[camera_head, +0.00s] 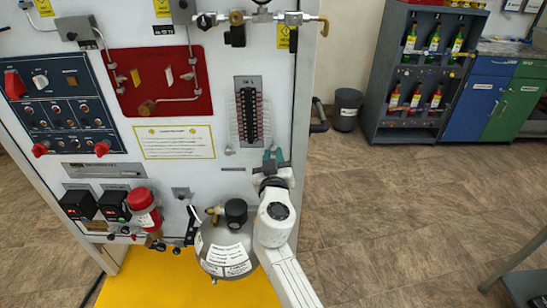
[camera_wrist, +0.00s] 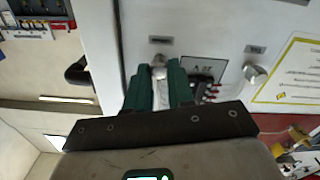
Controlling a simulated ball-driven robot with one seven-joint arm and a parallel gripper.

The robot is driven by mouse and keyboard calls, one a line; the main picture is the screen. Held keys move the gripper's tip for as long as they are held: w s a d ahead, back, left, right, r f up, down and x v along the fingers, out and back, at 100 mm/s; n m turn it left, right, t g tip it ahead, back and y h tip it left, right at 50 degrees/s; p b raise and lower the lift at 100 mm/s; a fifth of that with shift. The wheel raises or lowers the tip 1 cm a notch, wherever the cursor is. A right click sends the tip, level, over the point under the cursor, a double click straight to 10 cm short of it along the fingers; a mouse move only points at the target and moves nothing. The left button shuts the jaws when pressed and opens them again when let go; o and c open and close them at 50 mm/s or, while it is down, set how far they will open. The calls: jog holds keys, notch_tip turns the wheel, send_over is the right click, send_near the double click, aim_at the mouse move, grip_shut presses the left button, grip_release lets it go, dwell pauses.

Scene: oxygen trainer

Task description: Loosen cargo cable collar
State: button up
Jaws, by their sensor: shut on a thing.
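My gripper (camera_head: 273,156) has green fingers and is at the front panel, just below and right of a black terminal strip. In the wrist view my gripper (camera_wrist: 158,78) has its fingers either side of a small silvery round fitting, which I take to be the cargo cable collar (camera_wrist: 158,72). The fingers are shut on it, and pale material shows between them. They hide most of the collar. In the head view the fingers and wrist cover the collar, so its thread and seating cannot be seen.
The terminal strip (camera_head: 249,115) and a second silvery knob (camera_wrist: 255,73) are close by. A grey cylinder (camera_head: 225,247) with a black knob stands below, left of my arm. The floor (camera_head: 400,210) to the right is clear.

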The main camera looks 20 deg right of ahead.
grip_shut()
jog(key=shift+n, duration=0.3)
jog(key=n+b, duration=0.2)
jog(key=n, duration=0.2)
jog(key=shift+n, duration=0.3)
jog(key=n, duration=0.6)
jog(key=n+p, duration=0.1)
jog(key=n, duration=0.5)
jog(key=shift+n, duration=0.3)
jog(key=n+p, duration=0.2)
jog(key=n, duration=0.4)
jog(key=shift+a+f, duration=0.1)
jog(key=shift+f, duration=0.05)
